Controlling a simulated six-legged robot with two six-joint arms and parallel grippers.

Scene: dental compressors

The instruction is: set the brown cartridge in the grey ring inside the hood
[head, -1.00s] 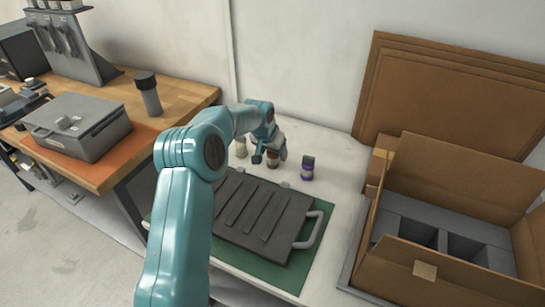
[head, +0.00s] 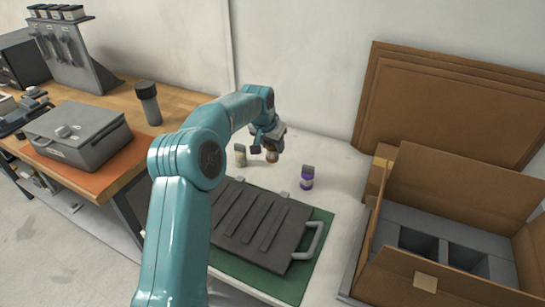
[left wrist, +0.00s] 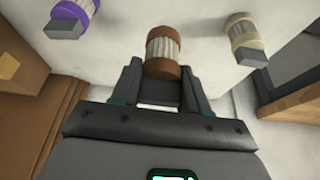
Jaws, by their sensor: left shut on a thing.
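The brown cartridge (head: 272,156), pale and ribbed with brown end caps, is held in my left gripper (head: 265,146) above the back of the white table. In the left wrist view the cartridge (left wrist: 163,50) sits between the two fingers (left wrist: 160,85), which are shut on it. A dark ribbed cover with a grey handle (head: 262,222), perhaps the hood, lies on the green mat (head: 318,262) in front. The grey ring does not show in any view. My right gripper is not in view.
A purple-capped cartridge (head: 307,178) stands right of my gripper and a cream-capped one (head: 240,156) left of it. An open cardboard box (head: 455,195) with grey inserts is at the right. A wooden bench (head: 185,103) with a grey case (head: 80,135) is at the left.

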